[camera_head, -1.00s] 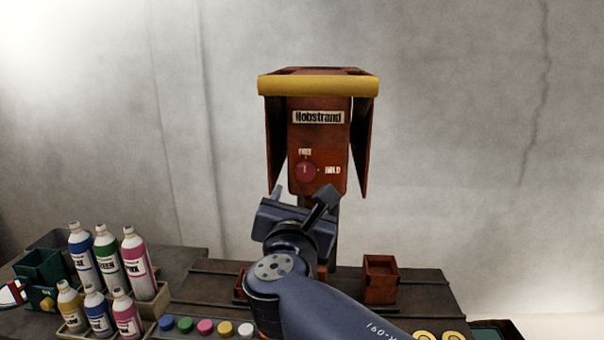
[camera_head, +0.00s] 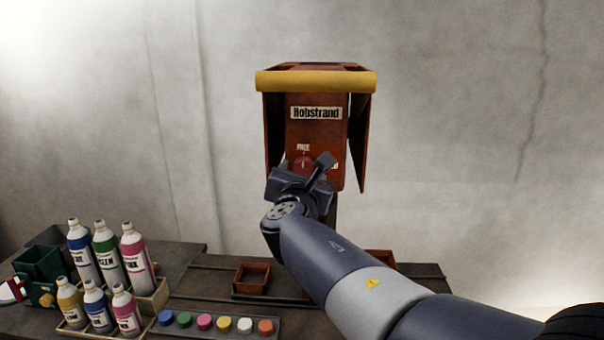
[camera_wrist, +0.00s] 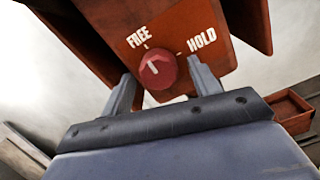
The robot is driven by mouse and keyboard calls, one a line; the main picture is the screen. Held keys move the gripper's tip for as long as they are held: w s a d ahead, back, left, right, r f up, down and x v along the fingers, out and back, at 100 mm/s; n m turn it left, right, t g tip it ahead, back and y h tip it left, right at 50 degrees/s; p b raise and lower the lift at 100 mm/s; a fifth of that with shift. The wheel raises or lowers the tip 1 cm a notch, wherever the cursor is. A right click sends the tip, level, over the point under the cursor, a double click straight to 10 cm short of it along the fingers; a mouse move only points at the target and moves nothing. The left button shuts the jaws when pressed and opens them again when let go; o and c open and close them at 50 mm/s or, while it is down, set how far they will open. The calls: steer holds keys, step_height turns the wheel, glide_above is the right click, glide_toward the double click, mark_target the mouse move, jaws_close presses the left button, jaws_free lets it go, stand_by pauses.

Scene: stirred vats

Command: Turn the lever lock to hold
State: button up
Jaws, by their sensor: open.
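The lever lock is a round red knob (camera_wrist: 157,71) on the front of the rust-red Hobstrand machine (camera_head: 316,128). In the wrist view its white pointer mark is turned toward the FREE label (camera_wrist: 139,36), and the HOLD label (camera_wrist: 202,39) is to its right. My gripper (camera_wrist: 163,85) is open, with one finger on each side of the knob; I cannot tell whether they touch it. In the head view the knob (camera_head: 303,163) shows just above my gripper (camera_head: 300,172), which hides its lower part and most of the HOLD label.
The machine has a yellow bar (camera_head: 316,81) on top and side flaps hanging down. Below, the bench holds several labelled bottles (camera_head: 105,250), a strip of coloured caps (camera_head: 223,323) and a small red-brown box (camera_head: 252,279). The wall behind is bare.

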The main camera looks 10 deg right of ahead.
steer(key=c, duration=1)
steer(key=shift+b, duration=0.3)
steer(key=shift+a+r+m+b, duration=0.1)
steer(key=shift+m+b, duration=3.95)
steer(key=shift+m, duration=0.45)
steer(key=shift+a+r+m+b, duration=0.1)
steer(key=shift+m+b, duration=3.9)
steer(key=shift+m, duration=0.5)
